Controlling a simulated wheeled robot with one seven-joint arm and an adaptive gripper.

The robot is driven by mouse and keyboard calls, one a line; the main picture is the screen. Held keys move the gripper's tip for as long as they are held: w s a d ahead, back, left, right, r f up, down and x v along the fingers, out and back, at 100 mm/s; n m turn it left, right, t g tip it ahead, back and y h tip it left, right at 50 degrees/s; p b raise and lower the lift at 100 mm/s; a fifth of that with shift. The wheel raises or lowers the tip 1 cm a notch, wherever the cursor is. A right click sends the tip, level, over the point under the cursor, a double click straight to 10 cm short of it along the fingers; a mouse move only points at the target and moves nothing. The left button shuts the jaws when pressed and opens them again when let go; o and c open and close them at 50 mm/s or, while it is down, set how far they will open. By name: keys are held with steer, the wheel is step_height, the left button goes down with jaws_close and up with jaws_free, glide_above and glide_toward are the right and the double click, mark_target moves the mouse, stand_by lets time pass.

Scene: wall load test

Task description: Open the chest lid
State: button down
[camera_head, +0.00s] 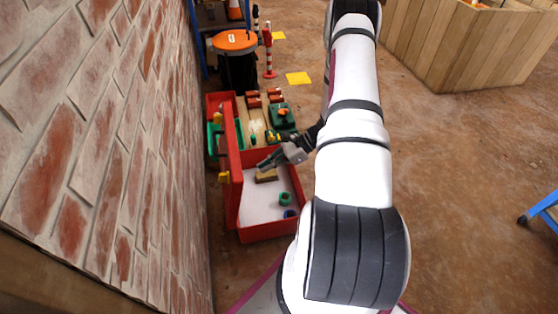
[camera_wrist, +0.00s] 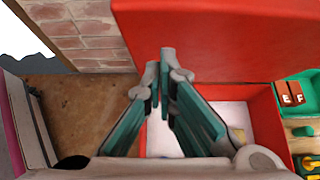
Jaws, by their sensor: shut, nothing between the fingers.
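The red chest (camera_head: 268,233) stands on the floor by the brick wall, with its inside in view. Its red lid (camera_head: 233,180) stands raised, roughly upright, along the wall side; in the wrist view the lid (camera_wrist: 215,40) fills the upper right. In the chest, on a white bottom, lie a brown block (camera_head: 266,176), a green ring (camera_head: 285,199) and a small blue thing (camera_head: 290,213). My gripper (camera_head: 262,164) is shut and empty, over the chest on the open side of the lid. In the wrist view its fingertips (camera_wrist: 161,62) overlap the lid's edge; I cannot tell whether they touch it.
The brick wall (camera_head: 95,120) runs close along the left. Beyond the chest are a board with bricks and tools (camera_head: 255,120), a green case (camera_head: 281,115) and an orange-topped black bin (camera_head: 236,65). A wooden crate (camera_head: 465,45) stands far right. The floor to the right is mostly clear.

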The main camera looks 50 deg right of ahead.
steer(key=shift+w+a+r, duration=0.2)
steer(key=shift+w+a, duration=0.4)
steer(key=shift+a, duration=0.3)
steer(key=shift+w+a+r, duration=0.15)
steer(key=shift+w+a, duration=0.45)
steer(key=shift+a, duration=0.25)
